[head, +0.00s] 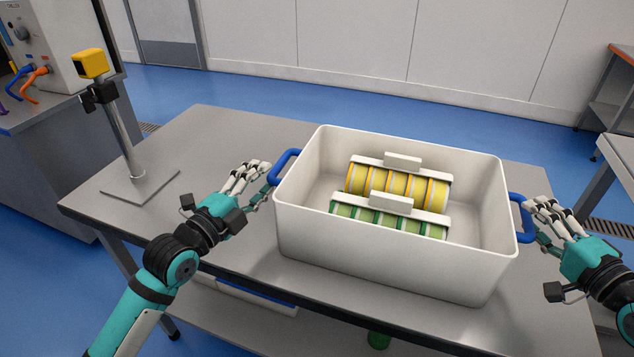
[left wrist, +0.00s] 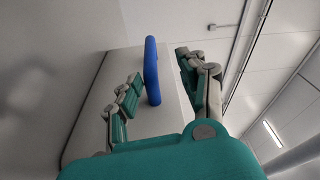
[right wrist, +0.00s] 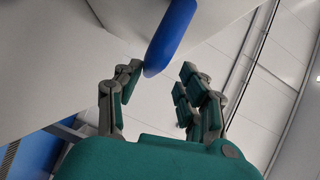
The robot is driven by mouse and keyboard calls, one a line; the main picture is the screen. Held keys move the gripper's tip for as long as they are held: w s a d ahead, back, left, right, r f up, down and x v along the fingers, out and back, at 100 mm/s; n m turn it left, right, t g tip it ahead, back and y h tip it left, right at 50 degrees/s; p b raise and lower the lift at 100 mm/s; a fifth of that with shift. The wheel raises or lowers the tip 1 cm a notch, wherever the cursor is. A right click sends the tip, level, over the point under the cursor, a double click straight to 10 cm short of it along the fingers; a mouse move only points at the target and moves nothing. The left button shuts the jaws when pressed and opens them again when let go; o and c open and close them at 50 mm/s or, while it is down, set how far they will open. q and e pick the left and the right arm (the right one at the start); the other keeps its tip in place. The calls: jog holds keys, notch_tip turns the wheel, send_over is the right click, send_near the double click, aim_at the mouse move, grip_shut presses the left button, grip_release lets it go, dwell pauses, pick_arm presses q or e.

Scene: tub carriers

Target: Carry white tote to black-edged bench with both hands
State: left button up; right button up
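The white tote (head: 390,265) stands on a grey bench with a dark front edge (head: 230,265). Inside it lie a yellow-banded row (head: 398,186) and a green-banded row (head: 385,218) of round parts in white holders. The tote has a blue handle (head: 285,165) on the left and another (head: 520,218) on the right. My left gripper (head: 262,180) is open beside the left handle; in the left wrist view that handle (left wrist: 152,70) stands between the spread fingers. My right gripper (head: 535,215) is open at the right handle; in the right wrist view that handle (right wrist: 168,40) reaches the finger gap.
A yellow device on a stand (head: 120,130) is at the bench's left end. A grey cabinet with equipment (head: 40,130) stands further left. Another table (head: 615,165) is at the right edge. Blue floor lies behind the bench.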

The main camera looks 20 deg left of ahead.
pick_arm(q)
jog(key=shift+r, duration=0.1)
pick_arm(e)
jog(key=shift+v, duration=2.75)
pick_arm(q)
jog(key=shift+s+a+b, duration=0.3)
jog(key=shift+a, duration=0.65)
jog(key=shift+s+a+b, duration=0.25)
jog(key=shift+a+b, duration=0.05)
jog(key=shift+a, duration=0.65)
jog(key=shift+s+a+b, duration=0.3)
jog(key=shift+a, duration=0.65)
pick_arm(e)
jog(key=shift+f, duration=0.85)
